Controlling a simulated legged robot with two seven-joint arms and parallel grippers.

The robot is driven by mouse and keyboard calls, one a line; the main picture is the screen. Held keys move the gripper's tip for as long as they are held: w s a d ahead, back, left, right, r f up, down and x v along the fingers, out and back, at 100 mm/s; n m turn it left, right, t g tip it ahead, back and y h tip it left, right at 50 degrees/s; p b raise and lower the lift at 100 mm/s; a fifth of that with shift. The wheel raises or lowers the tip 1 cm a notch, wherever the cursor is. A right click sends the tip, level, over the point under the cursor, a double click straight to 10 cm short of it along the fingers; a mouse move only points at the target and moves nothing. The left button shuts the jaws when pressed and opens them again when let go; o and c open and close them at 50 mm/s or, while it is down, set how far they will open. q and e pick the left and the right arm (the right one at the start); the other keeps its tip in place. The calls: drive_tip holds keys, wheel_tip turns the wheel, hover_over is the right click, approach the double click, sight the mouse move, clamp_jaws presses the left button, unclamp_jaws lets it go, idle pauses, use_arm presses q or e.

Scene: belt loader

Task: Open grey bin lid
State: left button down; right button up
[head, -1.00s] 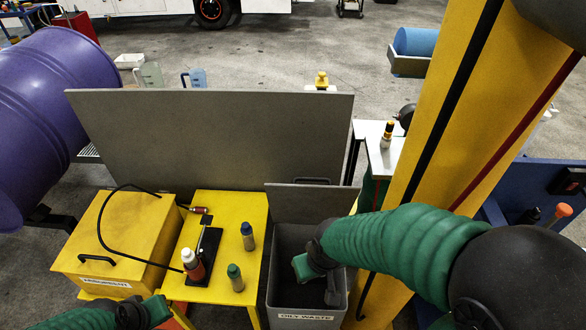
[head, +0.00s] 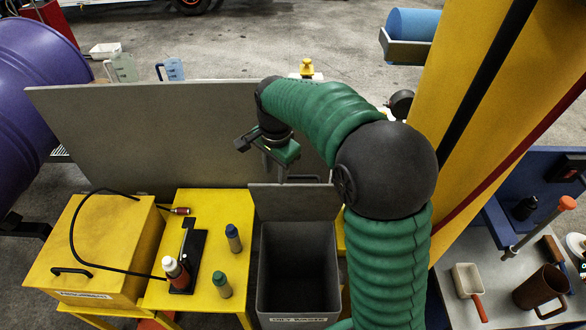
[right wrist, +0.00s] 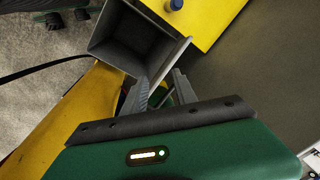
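The grey bin (head: 262,285) labelled oily waste stands right of the yellow table, its top open and its inside dark. Its lid (head: 292,203) stands upright at the bin's rear edge. In the right wrist view the open bin (right wrist: 105,38) is at the top, with the lid's edge (right wrist: 172,62) beside it. My right gripper (head: 262,150) is above and behind the lid in the head view. Its fingers (right wrist: 162,92) are spread near the lid's edge; I see nothing held, and contact cannot be told. My left gripper is not in view.
The yellow table (head: 205,235) holds bottles (head: 222,285) and a black stand. A yellow box (head: 95,245) is at left. A large grey panel (head: 150,140) stands behind. A yellow column (head: 475,110) rises at right, near my right arm.

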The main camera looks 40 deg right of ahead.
drive_tip(key=w+d+r+m+b, duration=0.1)
drive_tip(key=d+r+m, duration=0.5)
drive_tip(key=d+m, duration=0.35)
drive_tip(key=b, duration=0.2)
approach(300, 176)
drive_tip(key=shift+g, duration=0.4)
drive_tip(key=f, duration=0.2)
drive_tip(key=w+f, duration=0.1)
drive_tip(key=f, duration=0.5)
drive_tip(key=shift+w+d, duration=0.15)
drive_tip(key=shift+d, duration=0.15)
clamp_jaws()
drive_tip(key=shift+d+r, duration=0.1)
drive_tip(key=shift+r, duration=0.05)
